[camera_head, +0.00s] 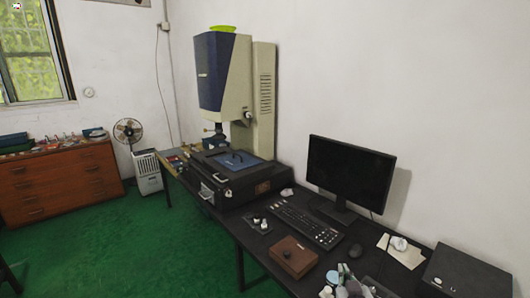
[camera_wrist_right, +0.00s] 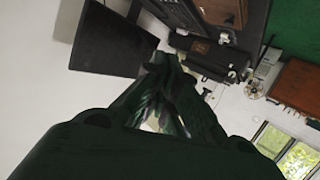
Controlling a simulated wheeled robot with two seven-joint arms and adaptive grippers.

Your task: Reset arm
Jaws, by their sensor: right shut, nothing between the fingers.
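My right gripper (camera_head: 345,281) shows only in part at the bottom edge of the head view, in front of the black desk and near the brown box. In the right wrist view its dark fingers (camera_wrist_right: 165,66) come together at the tips, shut, with nothing held between them. That view is tilted and shows the room beyond the fingers. My left gripper is in neither view.
The long black desk (camera_head: 228,217) carries a measuring machine (camera_head: 225,75), a monitor (camera_head: 350,175), a keyboard (camera_head: 305,223), a mouse (camera_head: 355,250), a brown box (camera_head: 293,256) and a black box (camera_head: 465,275). The green floor (camera_head: 130,245) to the left is largely clear.

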